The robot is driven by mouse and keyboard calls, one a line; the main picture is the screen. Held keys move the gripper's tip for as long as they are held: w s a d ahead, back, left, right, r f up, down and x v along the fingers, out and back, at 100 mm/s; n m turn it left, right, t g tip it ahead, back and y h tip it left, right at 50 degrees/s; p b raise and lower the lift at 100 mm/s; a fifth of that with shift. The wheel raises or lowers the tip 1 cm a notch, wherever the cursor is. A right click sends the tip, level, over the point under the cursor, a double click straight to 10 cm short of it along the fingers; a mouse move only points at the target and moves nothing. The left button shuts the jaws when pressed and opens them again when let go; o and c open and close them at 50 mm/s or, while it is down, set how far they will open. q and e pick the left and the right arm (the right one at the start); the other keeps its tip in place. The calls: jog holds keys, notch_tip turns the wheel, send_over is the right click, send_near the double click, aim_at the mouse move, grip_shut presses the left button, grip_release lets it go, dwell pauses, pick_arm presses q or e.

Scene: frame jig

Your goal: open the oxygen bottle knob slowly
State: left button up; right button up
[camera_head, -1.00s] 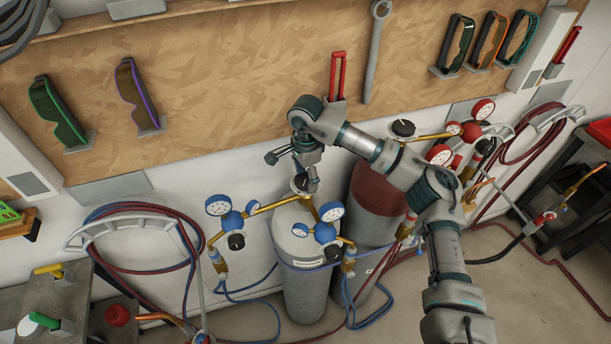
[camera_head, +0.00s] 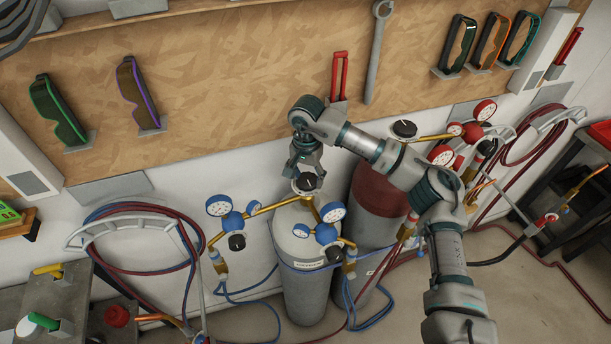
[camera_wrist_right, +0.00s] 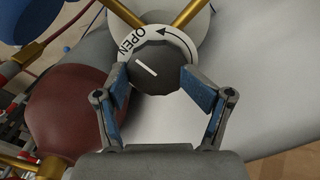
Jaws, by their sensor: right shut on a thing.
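The oxygen bottle (camera_head: 303,283) is a pale grey cylinder with brass piping and blue-rimmed gauges at its top, standing against the wall. Its black knob (camera_head: 307,182) sits on top. In the right wrist view the knob (camera_wrist_right: 158,70) has a white line, and a white ring (camera_wrist_right: 128,20) around it reads OPEN with a curved arrow. My right gripper (camera_head: 305,170) reaches down onto the knob from above. In the wrist view my right gripper (camera_wrist_right: 158,85) has its blue-padded fingers on either side of the knob, shut on it. My left gripper is not in view.
A dark red bottle (camera_head: 379,205) with its own black knob (camera_head: 404,129) stands close on the right, partly behind my arm. Gauges (camera_head: 219,205) and blue hoses (camera_head: 235,300) surround the grey bottle. A hose rack (camera_head: 130,208) hangs left.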

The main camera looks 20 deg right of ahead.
aim_at(308, 179)
jog(key=shift+s+f, duration=0.15)
jog(key=shift+f, duration=0.15)
jog(key=o, duration=1)
jog(key=shift+o, duration=0.2)
jog(key=shift+d+r, duration=0.1)
jog(key=shift+d, duration=0.05)
jog(key=shift+r, duration=0.15)
notch_tip(308, 179, up, 12)
jog(key=shift+w+f, duration=0.2)
jog(key=shift+s+f, duration=0.1)
jog(key=shift+f, duration=0.05)
